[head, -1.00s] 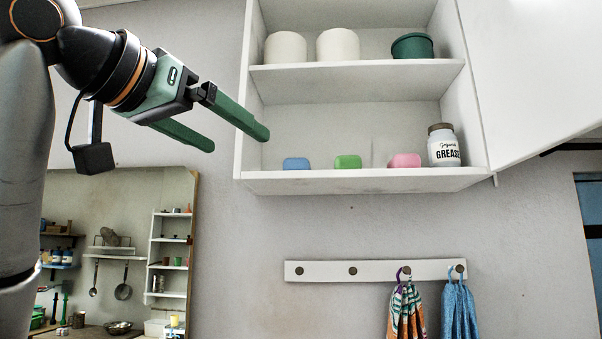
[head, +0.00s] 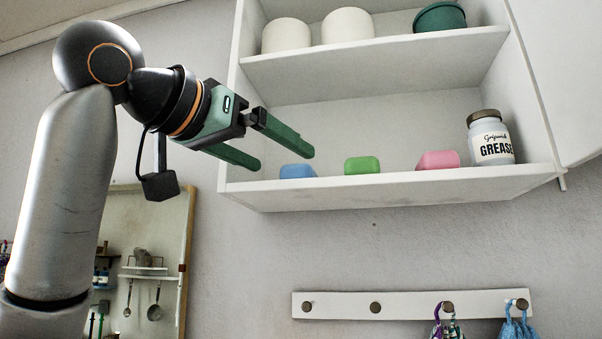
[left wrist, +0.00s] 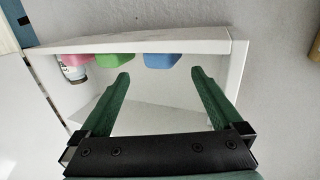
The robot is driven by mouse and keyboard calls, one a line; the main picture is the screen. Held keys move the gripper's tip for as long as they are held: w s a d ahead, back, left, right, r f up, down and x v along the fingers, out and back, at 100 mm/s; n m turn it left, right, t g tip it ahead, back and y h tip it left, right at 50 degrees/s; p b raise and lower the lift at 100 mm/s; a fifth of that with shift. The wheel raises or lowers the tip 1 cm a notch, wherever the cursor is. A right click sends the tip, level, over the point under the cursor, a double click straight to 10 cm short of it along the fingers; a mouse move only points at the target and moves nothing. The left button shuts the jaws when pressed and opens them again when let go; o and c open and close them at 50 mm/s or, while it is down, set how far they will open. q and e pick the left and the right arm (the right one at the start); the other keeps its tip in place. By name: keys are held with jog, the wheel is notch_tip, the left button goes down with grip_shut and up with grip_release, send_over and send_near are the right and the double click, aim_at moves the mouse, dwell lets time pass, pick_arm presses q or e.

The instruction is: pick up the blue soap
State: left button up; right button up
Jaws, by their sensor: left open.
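The blue soap (head: 297,171) sits on the lower shelf of the wall cabinet, near its left end. It also shows in the left wrist view (left wrist: 161,61), which is turned so that the shelf edge is at the top. My left gripper (head: 284,158) comes in from the left, open and empty. In the left wrist view my left gripper (left wrist: 160,74) has its fingertips on either side of the soap's line, pointing toward it. The fingers look apart from the soap. My right gripper is not in view.
A green soap (head: 362,165), a pink soap (head: 438,160) and a grease jar (head: 491,138) stand right of the blue soap. The cabinet (head: 400,188) has a left side wall and an upper shelf with white pots (head: 348,26). A hook rail (head: 400,303) hangs below.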

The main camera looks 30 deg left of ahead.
aim_at(289, 163)
pick_arm(q)
jog(key=w+p, duration=0.2)
jog(key=w, duration=0.3)
jog(key=shift+r, duration=0.15)
jog(key=shift+w+d, duration=0.15)
jog(key=shift+w, duration=0.25)
grip_shut()
dwell(0.4)
jog(key=shift+r, duration=0.1)
jog(key=shift+s+r, duration=0.1)
jog(key=shift+r, duration=4.7)
